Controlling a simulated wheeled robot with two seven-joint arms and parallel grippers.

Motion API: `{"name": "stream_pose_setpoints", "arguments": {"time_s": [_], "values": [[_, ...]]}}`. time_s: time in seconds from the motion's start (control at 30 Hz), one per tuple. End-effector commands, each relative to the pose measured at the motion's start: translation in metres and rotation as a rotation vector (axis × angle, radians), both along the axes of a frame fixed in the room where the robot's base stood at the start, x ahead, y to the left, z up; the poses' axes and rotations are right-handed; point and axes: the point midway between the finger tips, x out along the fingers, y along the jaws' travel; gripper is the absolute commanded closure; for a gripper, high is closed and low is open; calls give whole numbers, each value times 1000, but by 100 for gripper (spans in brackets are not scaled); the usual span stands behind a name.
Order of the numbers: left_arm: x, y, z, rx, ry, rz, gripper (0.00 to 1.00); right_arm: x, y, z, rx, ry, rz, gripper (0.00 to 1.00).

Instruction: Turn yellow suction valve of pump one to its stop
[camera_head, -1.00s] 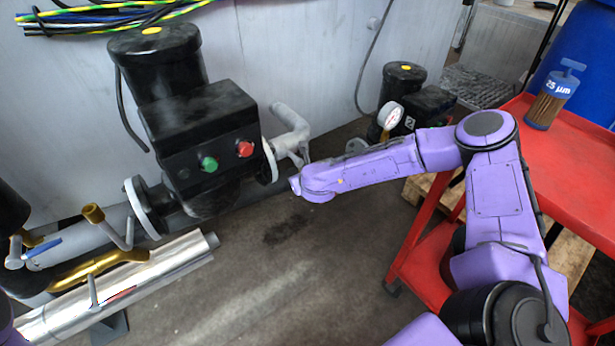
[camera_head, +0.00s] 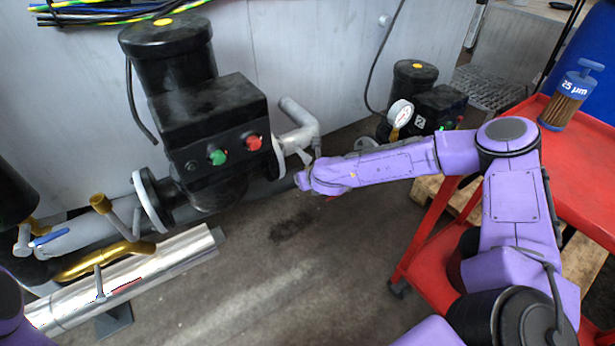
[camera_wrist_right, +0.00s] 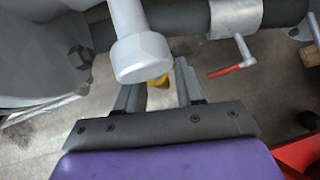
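Pump one, as I take it, is the large black pump (camera_head: 205,120) with green and red buttons in the head view. My right gripper (camera_head: 303,181) is low beside the grey pipe elbow (camera_head: 303,120) on the pump's right. In the right wrist view my right gripper's (camera_wrist_right: 157,84) two fingers are apart. A small yellow part (camera_wrist_right: 158,80), possibly the yellow valve's handle, shows between them, with gaps beside it. A grey pipe end (camera_wrist_right: 140,57) hides most of it. I cannot tell whether the fingers touch it. My left gripper is out of view.
A red-handled valve (camera_wrist_right: 232,69) sits on the pipe to the right in the wrist view. A smaller pump marked 2 (camera_head: 440,108) and a gauge (camera_head: 401,112) stand behind my right arm. A red cart (camera_head: 585,175) is at right. A silver pipe (camera_head: 180,258) lies front left.

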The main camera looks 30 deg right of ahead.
Motion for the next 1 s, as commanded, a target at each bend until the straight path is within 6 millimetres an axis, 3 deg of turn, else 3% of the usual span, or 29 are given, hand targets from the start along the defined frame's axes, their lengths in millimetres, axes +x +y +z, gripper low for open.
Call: {"name": "stream_pose_setpoints", "arguments": {"time_s": [0.33, 0.73, 1.0], "values": [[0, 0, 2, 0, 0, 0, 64, -2, -2, 5, -1, -3, -5, 58], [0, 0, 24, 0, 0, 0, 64, -61, 5, 67, 2, -3, -4, 58], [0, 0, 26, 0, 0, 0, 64, -74, 6, 76, -2, -2, -1, 58]]}}
